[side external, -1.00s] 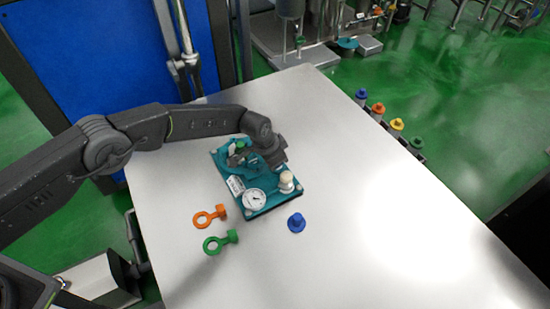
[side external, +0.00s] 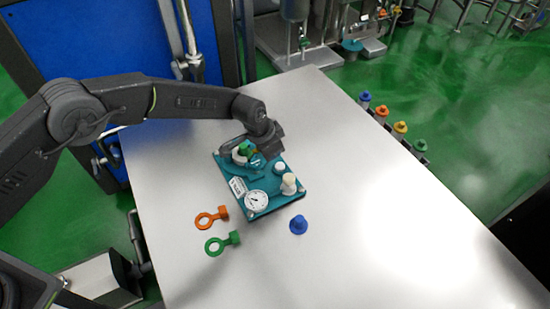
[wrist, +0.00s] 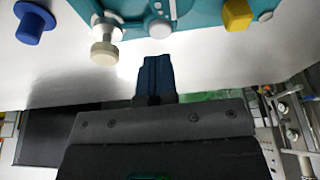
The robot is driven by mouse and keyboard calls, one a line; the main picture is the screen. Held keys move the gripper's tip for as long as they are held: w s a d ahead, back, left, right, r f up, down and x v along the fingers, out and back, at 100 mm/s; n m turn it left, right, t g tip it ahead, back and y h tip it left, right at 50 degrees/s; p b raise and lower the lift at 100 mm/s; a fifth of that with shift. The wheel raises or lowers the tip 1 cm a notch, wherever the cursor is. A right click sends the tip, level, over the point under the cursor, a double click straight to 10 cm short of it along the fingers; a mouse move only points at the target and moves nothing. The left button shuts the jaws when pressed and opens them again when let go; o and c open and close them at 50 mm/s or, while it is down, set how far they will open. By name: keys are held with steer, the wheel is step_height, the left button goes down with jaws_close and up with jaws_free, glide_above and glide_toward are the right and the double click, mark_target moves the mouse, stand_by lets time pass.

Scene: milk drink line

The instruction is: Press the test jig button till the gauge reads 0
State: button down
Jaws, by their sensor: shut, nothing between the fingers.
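The test jig is a teal plate (side external: 268,205) lying on the table, with a round white gauge (side external: 257,201) at its near corner. The gauge's needle is too small to read. A cream knob (side external: 289,184) stands at its right edge and also shows in the wrist view (wrist: 104,45). A low round white button (side external: 280,168) sits behind that knob; a white disc (wrist: 160,28) in the wrist view looks like the same part. My gripper (wrist: 156,65) is shut and empty, its tips just short of that disc in the picture. I cannot tell its height or any contact.
A blue peg piece (side external: 298,225) stands right of the jig. An orange ring-handled piece (side external: 211,217) and a green one (side external: 222,242) lie to its left. A green part (side external: 245,148) and a yellow block (wrist: 237,15) sit on the jig. The table's right side is clear.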

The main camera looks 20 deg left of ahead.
steer(key=shift+v, duration=0.85)
steer(key=s+a+r+n+t, duration=0.1)
steer(key=s+a+r, duration=0.2)
steer(key=a+r, duration=0.45)
steer(key=s+a+r+n, duration=0.2)
steer(key=s+a+r, duration=0.15)
steer(key=r, duration=0.65)
steer(key=s+a+r+n+t, duration=0.1)
steer(key=s+a+r, duration=0.2)
steer(key=a+r, duration=0.45)
steer(key=s+a+r+n, duration=0.1)
steer(key=s+a, duration=0.2)
steer(key=s, duration=0.5)
steer(key=s+a+r+n+y, duration=0.1)
steer(key=s+a, duration=0.3)
steer(key=s, duration=0.4)
steer(key=s+a+r+n+t+y, duration=0.1)
steer(key=s+a+r+n, duration=0.1)
steer(key=s, duration=0.6)
steer(key=shift+a+n, duration=0.5)
steer(key=shift+a, duration=0.15)
